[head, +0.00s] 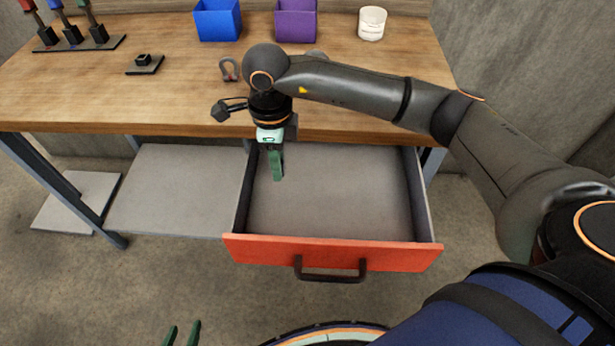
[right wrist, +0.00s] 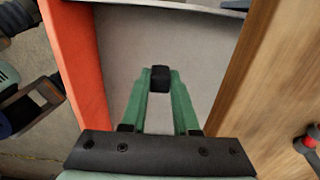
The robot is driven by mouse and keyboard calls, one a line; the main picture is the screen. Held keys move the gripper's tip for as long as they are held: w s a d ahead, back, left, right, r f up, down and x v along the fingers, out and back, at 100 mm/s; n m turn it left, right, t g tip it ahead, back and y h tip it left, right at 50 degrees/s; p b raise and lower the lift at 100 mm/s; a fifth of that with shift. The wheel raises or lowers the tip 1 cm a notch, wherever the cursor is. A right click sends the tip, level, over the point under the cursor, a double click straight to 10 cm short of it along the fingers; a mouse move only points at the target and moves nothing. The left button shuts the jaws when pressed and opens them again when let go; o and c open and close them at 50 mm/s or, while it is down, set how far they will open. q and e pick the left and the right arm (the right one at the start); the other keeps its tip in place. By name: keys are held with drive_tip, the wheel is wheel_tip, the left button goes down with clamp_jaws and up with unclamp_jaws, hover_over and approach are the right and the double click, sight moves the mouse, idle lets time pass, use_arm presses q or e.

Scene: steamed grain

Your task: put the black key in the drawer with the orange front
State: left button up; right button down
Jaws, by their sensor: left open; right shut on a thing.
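The drawer with the orange front (head: 330,253) is pulled open below the table, and its grey floor looks empty. It also shows in the right wrist view (right wrist: 75,60). My right gripper (head: 277,177) points down over the left part of the open drawer. In the right wrist view, its green fingers (right wrist: 160,95) are shut on a small black piece, the black key (right wrist: 160,76), with the drawer floor behind it. The key is not discernible in the head view. My left gripper (head: 181,335) shows only its green fingertips at the bottom edge, apart and empty.
On the wooden table (head: 180,90) are a blue bin (head: 218,20), a purple bin (head: 296,20), a white cup (head: 371,23), a grey horseshoe-shaped piece (head: 230,69), a dark plate with a small block (head: 145,65) and a rack of coloured-handled tools (head: 72,38).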

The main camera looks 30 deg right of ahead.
drive_tip(key=d+f, duration=0.1)
drive_tip(key=f, duration=0.1)
drive_tip(key=d+f, duration=0.3)
drive_tip(key=d, duration=0.1)
drive_tip(key=shift+s+f, duration=0.35)
drive_tip(key=shift+f, duration=0.05)
drive_tip(key=shift+d+f, duration=0.15)
drive_tip(key=shift+f, duration=0.7)
drive_tip(key=shift+d+f, duration=0.1)
drive_tip(key=shift+f, duration=0.75)
drive_tip(key=shift+f, duration=0.15)
drive_tip(key=c, duration=0.7)
unclamp_jaws()
drive_tip(key=shift+o, duration=0.2)
wheel_tip(320, 180, up, 12)
drive_tip(key=shift+r, duration=0.2)
